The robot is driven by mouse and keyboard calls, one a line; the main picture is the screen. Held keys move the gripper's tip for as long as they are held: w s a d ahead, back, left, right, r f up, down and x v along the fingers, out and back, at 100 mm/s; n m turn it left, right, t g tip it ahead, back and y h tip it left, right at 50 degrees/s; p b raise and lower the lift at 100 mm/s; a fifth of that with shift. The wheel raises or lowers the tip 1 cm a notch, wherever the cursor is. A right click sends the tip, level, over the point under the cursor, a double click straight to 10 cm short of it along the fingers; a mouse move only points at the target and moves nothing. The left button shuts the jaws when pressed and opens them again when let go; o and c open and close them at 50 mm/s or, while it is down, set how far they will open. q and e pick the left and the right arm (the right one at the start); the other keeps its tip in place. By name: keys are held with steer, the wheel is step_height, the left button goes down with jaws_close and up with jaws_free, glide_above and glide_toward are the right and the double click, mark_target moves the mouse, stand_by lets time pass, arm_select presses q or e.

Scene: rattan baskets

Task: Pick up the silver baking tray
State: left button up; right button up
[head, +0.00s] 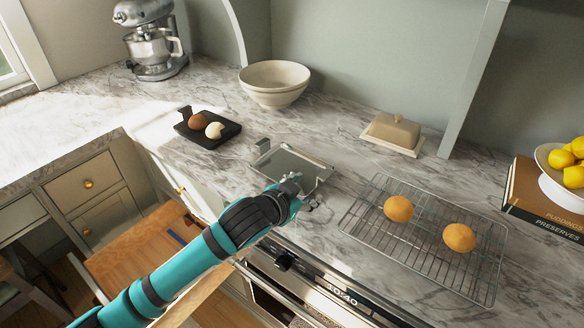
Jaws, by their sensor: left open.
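The silver baking tray (284,160) lies on the marble counter in the middle of the head view, near the counter's front edge. It is a shallow rectangle with a handle at its far left end. My left gripper (304,194) is at the tray's near right end, with its fingers at or just over the rim. The gripper is open; I cannot tell whether it touches the tray. The gripper and wrist hide the tray's near corner. My right gripper is not in view.
A black tray (229,131) with two egg-shaped items lies left of the silver tray. A wire rack (361,217) with two round buns is at right. A cream bowl (274,98) and butter dish (393,131) stand behind. An oven front (330,290) lies below the counter edge.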

mark_target(320, 191)
arm_select(q)
steer(key=p+x, duration=0.1)
steer(key=x, duration=0.9)
steer(key=shift+w+d, duration=0.15)
steer(key=shift+w, duration=0.1)
jaws_close()
